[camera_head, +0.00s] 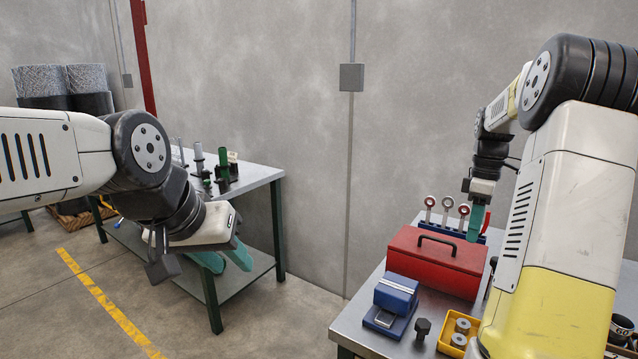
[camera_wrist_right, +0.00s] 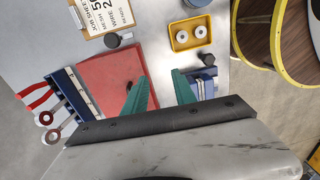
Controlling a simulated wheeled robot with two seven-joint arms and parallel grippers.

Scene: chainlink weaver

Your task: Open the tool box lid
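The red tool box (camera_head: 418,262) stands on the right-hand table, its lid down, with a black handle (camera_head: 437,241) on top. Its red top also shows in the right wrist view (camera_wrist_right: 104,75). My right gripper (camera_head: 477,222) points down over the far right part of the box; whether it touches cannot be told. In the right wrist view its teal fingers (camera_wrist_right: 159,92) are apart with nothing seen between them, one overlapping the box. My left gripper (camera_head: 226,261) has its teal fingers apart and empty, away from the box, in front of the left-hand table.
A blue rack with ring-ended tools (camera_head: 447,212) stands behind the box. A blue block-like device (camera_head: 397,292), a dark bolt (camera_head: 422,327) and a yellow tray (camera_head: 447,349) lie in front. The left-hand table (camera_head: 262,172) holds dark and green parts. Floor between tables is clear.

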